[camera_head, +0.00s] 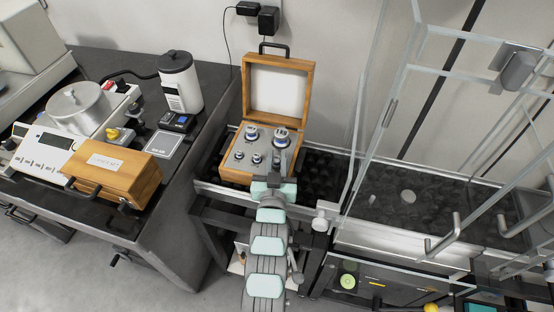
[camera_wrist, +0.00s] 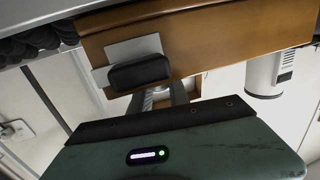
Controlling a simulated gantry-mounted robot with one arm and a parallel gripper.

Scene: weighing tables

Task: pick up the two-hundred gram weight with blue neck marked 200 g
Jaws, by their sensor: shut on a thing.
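An open wooden weight box (camera_head: 277,84) stands on the bench with its lid up. Blue-necked metal weights sit in its grey insert. A large one (camera_head: 251,133) is at the back left, and smaller ones (camera_head: 256,158) are in front. My gripper (camera_head: 281,147) reaches in from the front at the box's right side. It is shut on a large blue-necked weight (camera_head: 281,134) at the back right. In the wrist view, a bit of metal (camera_wrist: 161,90) shows between the fingers, mostly hidden. The marking is too small to read, and I cannot tell whether it is clear of the insert.
A closed wooden case (camera_head: 113,172), a balance (camera_head: 45,148), a small black scale (camera_head: 178,121) and a white canister (camera_head: 180,85) stand on the left table. A glass enclosure (camera_head: 440,120) rises close on the right. The raised lid stands behind the weights.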

